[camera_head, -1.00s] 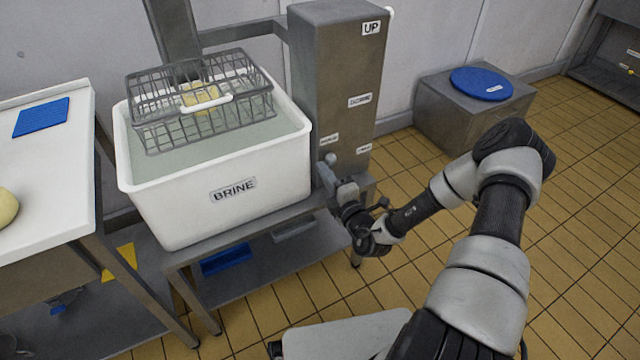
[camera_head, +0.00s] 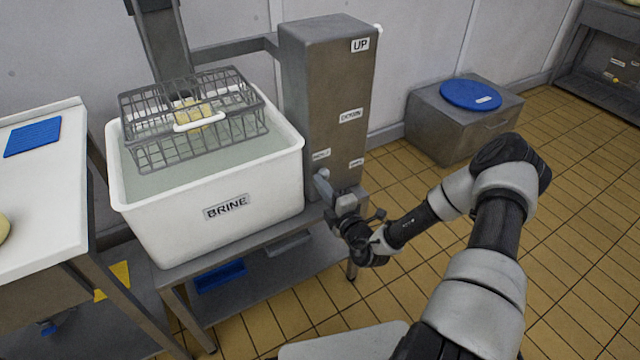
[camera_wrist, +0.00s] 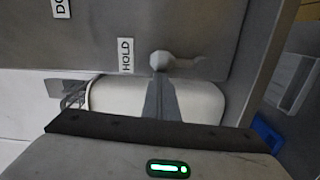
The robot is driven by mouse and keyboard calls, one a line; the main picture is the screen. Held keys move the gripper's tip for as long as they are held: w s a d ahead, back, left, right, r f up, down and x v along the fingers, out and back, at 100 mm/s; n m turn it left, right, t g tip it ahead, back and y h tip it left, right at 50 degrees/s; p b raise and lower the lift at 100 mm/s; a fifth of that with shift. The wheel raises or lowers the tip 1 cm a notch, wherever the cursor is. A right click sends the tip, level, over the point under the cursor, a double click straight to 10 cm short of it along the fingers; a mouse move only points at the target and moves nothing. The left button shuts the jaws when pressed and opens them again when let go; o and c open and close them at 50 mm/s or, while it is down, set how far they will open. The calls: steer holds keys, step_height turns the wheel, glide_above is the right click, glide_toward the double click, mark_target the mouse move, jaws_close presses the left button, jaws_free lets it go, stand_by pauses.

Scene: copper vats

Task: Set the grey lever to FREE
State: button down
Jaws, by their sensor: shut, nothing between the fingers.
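The grey lever (camera_head: 322,183) is on the lower front of the steel column (camera_head: 325,90), beside the brine tub. In the wrist view its round knob (camera_wrist: 160,60) lies close to the HOLD label (camera_wrist: 125,55), its stem running right. My gripper (camera_head: 338,201) is at the lever in the head view. In the wrist view its shut fingers (camera_wrist: 160,82) reach the knob's edge with nothing between them; whether they touch is unclear. The HOLD label also shows in the head view (camera_head: 321,154). A second small label (camera_head: 357,162) to its right is too blurred to read.
The white BRINE tub (camera_head: 205,210) stands left of the column, with a wire basket (camera_head: 190,118) over it. UP (camera_head: 360,45) and DOWN (camera_head: 351,115) labels sit higher on the column. A steel box with a blue lid (camera_head: 470,95) stands behind right. Tiled floor at right is clear.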

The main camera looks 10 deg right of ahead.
steer(key=shift+d+r, duration=0.1)
steer(key=shift+d, duration=0.15)
steer(key=m+p, duration=0.1)
steer(key=d+m, duration=0.1)
steer(key=p, duration=0.1)
steer(key=shift+w+d+r+m+p, duration=0.25)
steer(key=shift+w+r+m+p, duration=0.05)
steer(key=shift+m, duration=0.1)
steer(key=d+m, duration=0.1)
steer(key=d+m+p, duration=0.1)
steer(key=m, duration=0.1)
steer(key=w+d+m, duration=0.1)
steer(key=m, duration=0.1)
steer(key=shift+d+f, duration=0.1)
steer(key=shift+f, duration=0.25)
steer(key=m, duration=0.1)
steer(key=d+m, duration=0.1)
steer(key=f+m, duration=0.1)
steer(key=shift+w+d+f+m+g, duration=0.1)
steer(key=shift+w+d+m+g, duration=0.2)
steer(key=shift+d+m+g, duration=0.1)
steer(key=shift+f, duration=0.1)
steer(key=shift+w+d+f, duration=0.1)
steer(key=shift+d, duration=0.1)
steer(key=shift+d+f, duration=0.15)
